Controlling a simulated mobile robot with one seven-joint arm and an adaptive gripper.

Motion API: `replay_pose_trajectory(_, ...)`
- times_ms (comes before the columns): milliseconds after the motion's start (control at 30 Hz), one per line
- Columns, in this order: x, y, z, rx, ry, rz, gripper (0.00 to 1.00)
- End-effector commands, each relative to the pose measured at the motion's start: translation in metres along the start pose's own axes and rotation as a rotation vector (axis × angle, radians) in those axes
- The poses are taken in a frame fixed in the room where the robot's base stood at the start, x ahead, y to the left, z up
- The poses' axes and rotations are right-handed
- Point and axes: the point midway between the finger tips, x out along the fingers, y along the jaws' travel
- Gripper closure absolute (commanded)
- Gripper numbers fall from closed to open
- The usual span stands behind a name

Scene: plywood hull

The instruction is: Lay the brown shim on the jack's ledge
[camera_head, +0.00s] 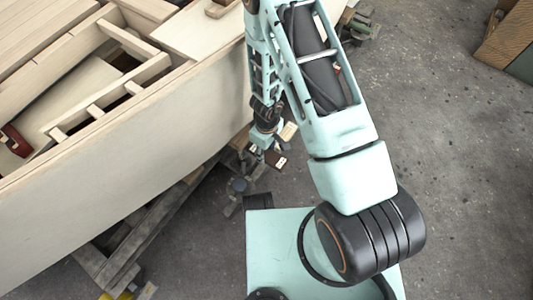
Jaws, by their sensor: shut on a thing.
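My gripper (267,149) hangs low beside the hull, at the end of my pale green arm. It is shut on the brown shim (275,159), a small dark brown piece that shows at its fingertips.
The plywood hull (120,130) fills the left side, resting on grey timbers (137,232). A red tool (15,140) lies inside it. A wooden crate (507,35) stands at the top right. The concrete floor to the right is clear.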

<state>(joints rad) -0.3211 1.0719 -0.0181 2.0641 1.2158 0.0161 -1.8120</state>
Motion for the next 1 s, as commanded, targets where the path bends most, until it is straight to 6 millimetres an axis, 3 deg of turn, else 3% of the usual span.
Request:
replay_pose_trajectory(67,0.0145,-0.0001,0.0,0.002,0.001,-0.002,0.89)
replay_pose_trajectory(467,0.0184,0.0001,-0.0002,-0.001,0.001,0.0,0.89)
replay_pose_trajectory(500,0.0164,0.0001,-0.0002,0.0,0.001,-0.001,0.57)
replay_pose_trajectory(600,0.0162,0.0001,-0.0001,0.0,0.001,-0.001,0.46)
replay_pose_trajectory(1000,0.0109,0.0002,-0.0001,0.0,0.001,-0.001,0.44)
